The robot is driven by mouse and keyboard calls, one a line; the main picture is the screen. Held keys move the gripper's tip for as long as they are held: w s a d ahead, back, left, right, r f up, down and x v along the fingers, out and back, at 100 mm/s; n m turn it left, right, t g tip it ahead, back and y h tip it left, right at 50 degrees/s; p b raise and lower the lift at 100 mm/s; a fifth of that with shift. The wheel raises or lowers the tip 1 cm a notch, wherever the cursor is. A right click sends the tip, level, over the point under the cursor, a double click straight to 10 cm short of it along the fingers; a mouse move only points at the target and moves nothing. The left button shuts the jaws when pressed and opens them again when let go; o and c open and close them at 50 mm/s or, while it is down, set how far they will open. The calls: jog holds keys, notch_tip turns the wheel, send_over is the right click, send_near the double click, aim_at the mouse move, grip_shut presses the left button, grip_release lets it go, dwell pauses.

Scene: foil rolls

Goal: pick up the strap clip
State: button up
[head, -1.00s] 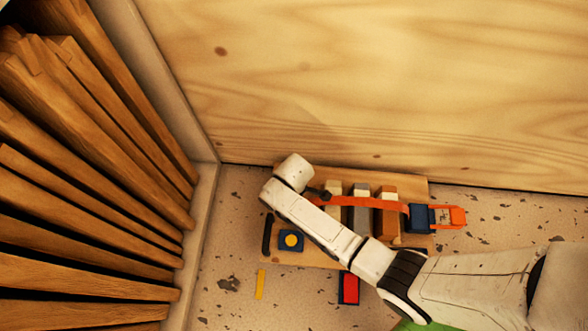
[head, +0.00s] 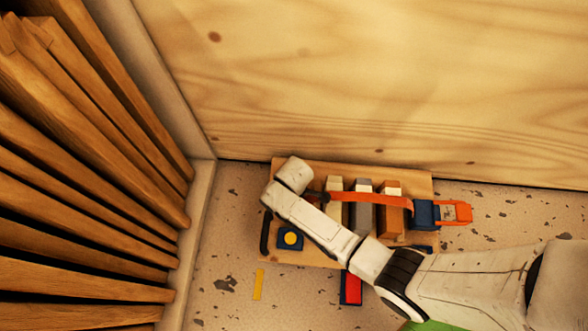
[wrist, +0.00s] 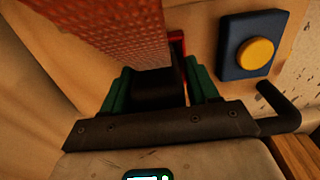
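An orange strap (head: 372,198) runs across several blocks on a wooden board, from a dark clip-like piece (head: 325,196) at its left to a dark blue and orange buckle (head: 425,214) at its right. The wrist view shows the strap (wrist: 105,32) large at the upper left, leading to a dark piece (wrist: 155,90), probably the clip. My gripper (wrist: 160,80) has a green finger on each side of this dark piece. I cannot tell whether the fingers press on it. In the head view my arm hides the fingers.
The board (head: 300,170) lies by a wooden wall (head: 360,90). A blue block with a yellow button (head: 290,239) and a black handle (head: 265,231) are at its left. A red and blue piece (head: 351,289) and a yellow strip (head: 258,284) lie in front. Timber (head: 80,190) stands left.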

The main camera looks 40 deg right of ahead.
jog(key=c, duration=0.8)
jog(key=shift+o, duration=0.2)
